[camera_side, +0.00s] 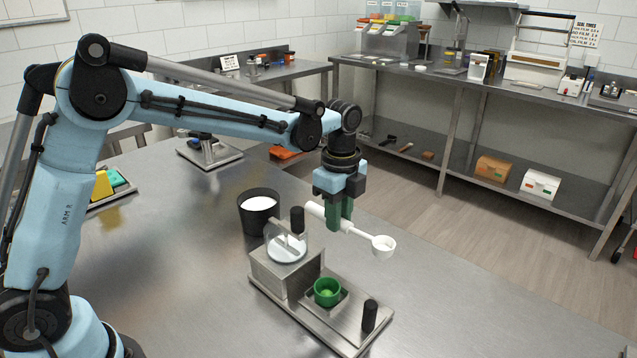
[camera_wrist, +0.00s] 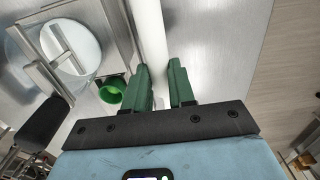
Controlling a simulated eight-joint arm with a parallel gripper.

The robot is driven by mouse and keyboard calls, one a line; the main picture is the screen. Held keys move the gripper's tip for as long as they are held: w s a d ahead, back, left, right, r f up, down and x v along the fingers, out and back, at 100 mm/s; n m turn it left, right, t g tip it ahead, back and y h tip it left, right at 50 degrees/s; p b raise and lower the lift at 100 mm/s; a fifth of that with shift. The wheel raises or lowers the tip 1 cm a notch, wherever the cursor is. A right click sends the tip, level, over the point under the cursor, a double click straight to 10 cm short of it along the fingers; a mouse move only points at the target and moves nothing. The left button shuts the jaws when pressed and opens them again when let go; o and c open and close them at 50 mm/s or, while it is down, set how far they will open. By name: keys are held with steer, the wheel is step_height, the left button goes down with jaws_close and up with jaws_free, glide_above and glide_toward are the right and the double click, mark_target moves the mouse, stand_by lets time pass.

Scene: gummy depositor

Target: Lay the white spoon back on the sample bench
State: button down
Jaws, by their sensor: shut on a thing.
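The white spoon (camera_side: 383,244) has a thick handle and a round bowl. My gripper (camera_side: 339,222) is shut on its handle and holds it in the air above the steel bench, behind the depositor. The bowl points right and slightly down. In the wrist view the white handle (camera_wrist: 149,35) runs between the two green fingers of my gripper (camera_wrist: 163,80), and the bowl is not seen there. A steel bench (camera_side: 440,315) spreads below; whether it is the sample bench I cannot tell. Another steel bench (camera_side: 600,112) stands along the back wall.
The depositor (camera_side: 285,270), with a clear-topped hopper, a green cup (camera_side: 327,291) and black handles, stands close below the spoon. A black pot (camera_side: 259,203) of white powder stands to its left. The steel bench right of the depositor is bare.

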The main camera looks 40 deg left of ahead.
glide_above(326, 238)
step_height(326, 238, down, 5)
steer(key=shift+r, duration=0.2)
steer(key=shift+f, duration=1.9)
steer(key=c, duration=0.9)
jaws_free()
steer(key=shift+f, duration=0.15)
steer(key=shift+c, duration=0.2)
